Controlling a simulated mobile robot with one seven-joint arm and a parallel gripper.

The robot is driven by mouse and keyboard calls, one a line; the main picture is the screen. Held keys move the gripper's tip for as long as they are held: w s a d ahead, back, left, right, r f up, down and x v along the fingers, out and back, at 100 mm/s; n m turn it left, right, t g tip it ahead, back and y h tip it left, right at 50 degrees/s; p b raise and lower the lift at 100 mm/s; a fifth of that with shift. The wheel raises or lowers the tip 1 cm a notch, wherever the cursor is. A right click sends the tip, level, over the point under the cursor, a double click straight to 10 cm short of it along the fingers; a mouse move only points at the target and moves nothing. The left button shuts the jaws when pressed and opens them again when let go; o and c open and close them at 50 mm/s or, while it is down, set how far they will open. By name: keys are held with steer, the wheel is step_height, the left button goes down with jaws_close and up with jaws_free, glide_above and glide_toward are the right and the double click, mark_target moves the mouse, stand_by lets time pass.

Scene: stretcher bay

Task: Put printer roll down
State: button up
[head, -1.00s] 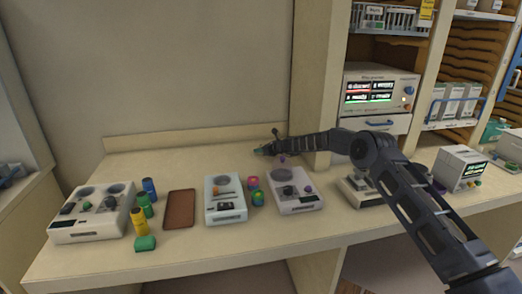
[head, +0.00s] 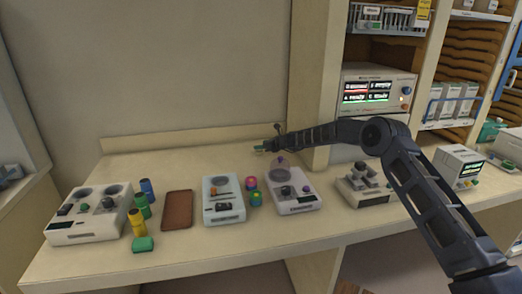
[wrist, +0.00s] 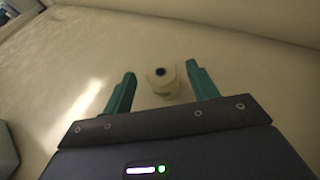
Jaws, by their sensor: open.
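The printer roll (wrist: 165,90) is a small white cylinder with a dark core hole. In the wrist view it stands upright on the pale worktop, beyond and between my open fingertips. My gripper (wrist: 161,71) has two teal fingers spread apart, with a gap visible on each side of the roll. In the head view my gripper (head: 261,149) is low over the back of the counter, near the upright panel. I cannot make out the roll there.
Several white devices stand on the counter (head: 100,262), including one with a round dial (head: 293,190) just in front of my gripper. A brown tray (head: 177,210) and coloured cylinders sit to the left. The counter's back left is clear. A tall panel (head: 313,85) rises to the right.

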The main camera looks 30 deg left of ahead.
steer(key=shift+r, duration=2.4)
